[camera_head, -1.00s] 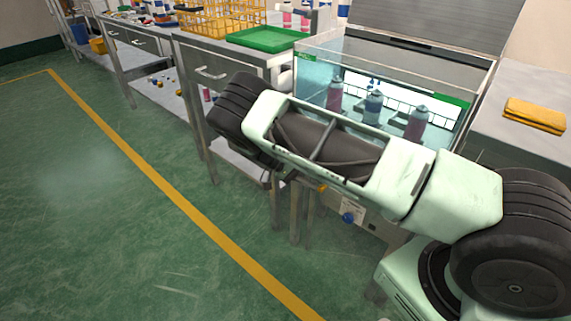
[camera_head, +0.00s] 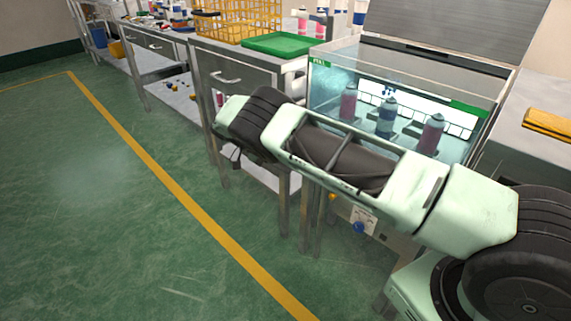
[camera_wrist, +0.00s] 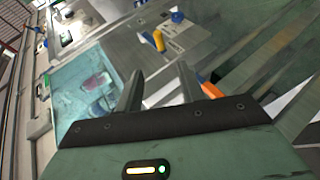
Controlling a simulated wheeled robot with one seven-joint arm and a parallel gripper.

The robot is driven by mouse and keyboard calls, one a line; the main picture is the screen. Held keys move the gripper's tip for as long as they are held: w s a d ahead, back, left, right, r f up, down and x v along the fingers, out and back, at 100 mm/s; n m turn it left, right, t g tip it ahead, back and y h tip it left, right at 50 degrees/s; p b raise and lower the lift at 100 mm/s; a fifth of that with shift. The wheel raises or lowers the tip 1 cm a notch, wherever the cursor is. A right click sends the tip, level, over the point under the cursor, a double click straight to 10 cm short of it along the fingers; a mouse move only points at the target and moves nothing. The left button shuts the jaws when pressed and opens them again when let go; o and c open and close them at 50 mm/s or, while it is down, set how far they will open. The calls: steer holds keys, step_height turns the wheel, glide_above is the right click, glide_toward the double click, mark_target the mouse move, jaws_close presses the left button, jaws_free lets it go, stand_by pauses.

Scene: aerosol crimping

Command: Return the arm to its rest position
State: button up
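My arm (camera_head: 345,160) stretches across the head view from the lower right, in front of the glass tank, and its far end bends away near the bench. My gripper itself is hidden in the head view. In the wrist view my gripper (camera_wrist: 160,82) shows two fingers standing apart with nothing held between them. Beyond the fingers, the tank front and a blue knob (camera_wrist: 178,17) show at a steep tilt.
The glass tank (camera_head: 330,62) holds several spray cans, one being a blue can (camera_head: 386,118). A green tray (camera_head: 280,43) and a yellow basket (camera_head: 238,20) stand on the bench left of it. Green floor at left is clear.

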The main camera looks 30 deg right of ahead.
stand_by(0.3)
steer(key=s+a+r+n+t+y, duration=0.5)
steer(key=s+a+r+n+y, duration=0.4)
steer(key=s+a+r, duration=0.55)
steer(key=s+r+n+t, duration=0.2)
steer(key=s+n, duration=0.3)
steer(key=s, duration=0.6)
steer(key=s+r+n+t, duration=0.2)
steer(key=s+n, duration=0.3)
steer(key=s, duration=0.5)
step_height(320, 180, up, 21)
steer(key=p, duration=2)
steer(key=shift+a+y+p, duration=0.3)
steer(key=shift+a+p, duration=0.1)
steer(key=shift+a, duration=0.05)
